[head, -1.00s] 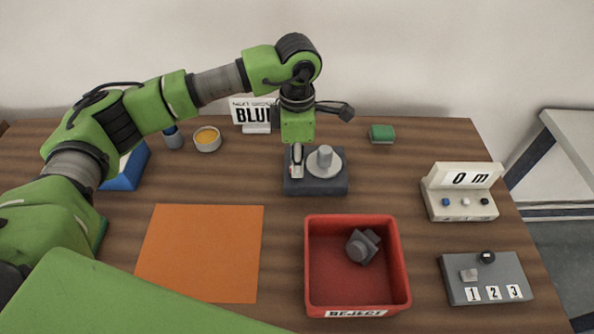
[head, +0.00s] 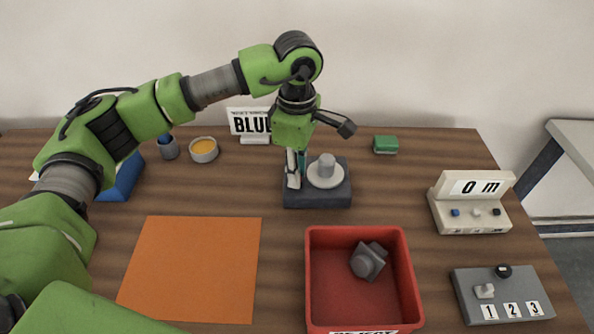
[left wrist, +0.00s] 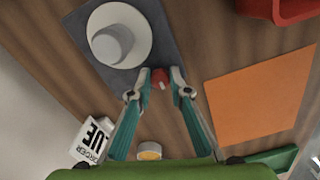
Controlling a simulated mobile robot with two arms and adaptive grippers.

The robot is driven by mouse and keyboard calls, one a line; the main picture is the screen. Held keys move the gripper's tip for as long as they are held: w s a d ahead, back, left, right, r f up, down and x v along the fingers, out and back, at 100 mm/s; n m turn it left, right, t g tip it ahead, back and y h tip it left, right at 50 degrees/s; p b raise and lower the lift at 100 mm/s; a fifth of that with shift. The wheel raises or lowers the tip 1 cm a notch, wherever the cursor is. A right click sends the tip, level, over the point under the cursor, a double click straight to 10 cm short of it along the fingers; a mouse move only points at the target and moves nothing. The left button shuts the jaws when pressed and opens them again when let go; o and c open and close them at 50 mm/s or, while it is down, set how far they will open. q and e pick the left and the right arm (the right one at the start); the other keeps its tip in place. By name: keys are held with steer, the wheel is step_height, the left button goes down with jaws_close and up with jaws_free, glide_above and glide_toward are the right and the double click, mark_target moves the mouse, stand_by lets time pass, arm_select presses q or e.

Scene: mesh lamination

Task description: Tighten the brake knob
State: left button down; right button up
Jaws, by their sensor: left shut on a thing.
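The brake knob (left wrist: 159,78) is small and red with a pale mark, at the edge of a dark grey base in the left wrist view. The base (head: 318,200) carries a pale round disc (left wrist: 138,18) with a grey cylinder (left wrist: 112,45) standing on it. My left gripper (head: 294,180) points down at the left side of the base. In the left wrist view its fingertips (left wrist: 161,76) are on either side of the knob, shut on it. In the head view the fingers hide the knob. My right gripper is not in view.
A red reject bin (head: 313,280) with a grey part (head: 368,262) stands in front. An orange mat (head: 190,265) lies left of it. A meter box (head: 470,208) and a numbered panel (head: 515,285) are at right. A sign (head: 249,122) and a yellow-filled bowl (head: 204,149) stand behind.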

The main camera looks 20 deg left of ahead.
arm_select(q)
steer(key=shift+r, duration=0.1)
steer(key=c, duration=1.9)
jaws_free()
step_height(320, 180, up, 12)
steer(key=shift+f, duration=0.1)
